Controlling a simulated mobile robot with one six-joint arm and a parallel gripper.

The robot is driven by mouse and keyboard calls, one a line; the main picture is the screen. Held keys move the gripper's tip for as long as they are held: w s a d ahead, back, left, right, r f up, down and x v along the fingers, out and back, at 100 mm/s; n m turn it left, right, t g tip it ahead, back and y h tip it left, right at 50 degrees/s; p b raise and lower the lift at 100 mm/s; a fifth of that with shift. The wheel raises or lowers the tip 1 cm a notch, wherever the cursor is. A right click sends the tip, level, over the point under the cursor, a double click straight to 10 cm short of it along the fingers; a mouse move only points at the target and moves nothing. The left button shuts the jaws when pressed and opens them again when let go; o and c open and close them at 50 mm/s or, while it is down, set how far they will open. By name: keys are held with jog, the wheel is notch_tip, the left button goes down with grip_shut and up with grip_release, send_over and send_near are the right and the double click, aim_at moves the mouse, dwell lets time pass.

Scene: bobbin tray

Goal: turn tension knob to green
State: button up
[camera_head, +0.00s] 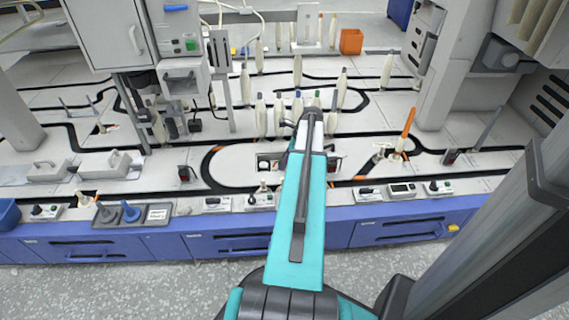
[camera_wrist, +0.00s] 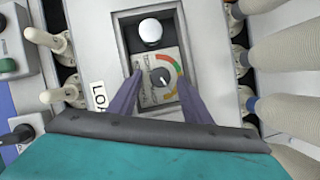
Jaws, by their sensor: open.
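The tension knob (camera_wrist: 160,77) is a small dark round knob in the wrist view. It sits on a grey dial plate with a coloured arc (camera_wrist: 179,68) of green and orange-red along its right side. The knob's pointer is too small to read for certain. My gripper (camera_wrist: 159,74) is open, its two dark fingers reaching to either side of the dial plate with the knob between them. I cannot tell whether either finger touches it. In the head view my teal arm covers the knob and most of the gripper.
A white round button (camera_wrist: 150,31) sits above the dial in the same recessed box. Cream bobbins (camera_wrist: 285,67) stand close on the right, and toggle levers (camera_wrist: 48,40) on the left. In the head view an orange bin (camera_head: 351,41) stands at the back.

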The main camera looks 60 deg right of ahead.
jog(key=shift+w+f, duration=0.2)
jog(key=shift+f, duration=0.2)
jog(key=c, duration=1.1)
jog(key=shift+o, duration=0.2)
